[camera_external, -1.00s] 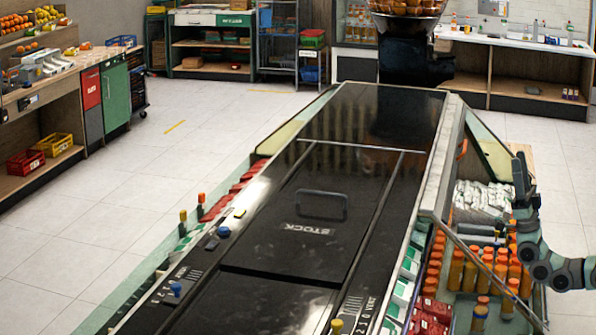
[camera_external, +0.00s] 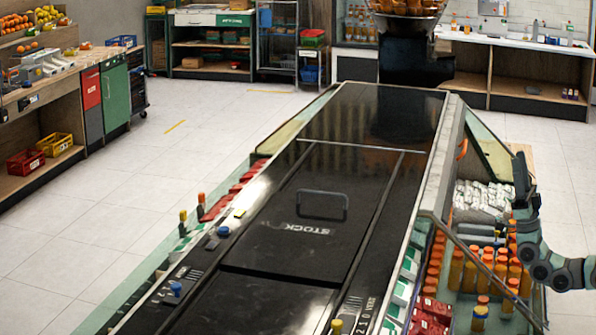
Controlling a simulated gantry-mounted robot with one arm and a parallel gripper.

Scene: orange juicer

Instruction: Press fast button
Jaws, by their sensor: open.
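My gripper (camera_external: 521,180) is at the right edge of the picture, raised above the shelf of orange bottles. It is dark and small here, and I see nothing between its fingers. The long black machine (camera_external: 310,220) fills the middle, with a panel lettered STOCK. A yellow knob (camera_external: 336,326) sits at the bottom, beside some digits. No label reading fast is legible, so I cannot tell which control is the fast button. My gripper is apart from all these controls.
Bottles with orange caps (camera_external: 470,275) and red boxes (camera_external: 428,318) fill the shelf at the machine's right side. White packets (camera_external: 482,197) lie behind them. A slanted frame bar (camera_external: 485,265) crosses there. The tiled floor (camera_external: 110,215) at left is clear.

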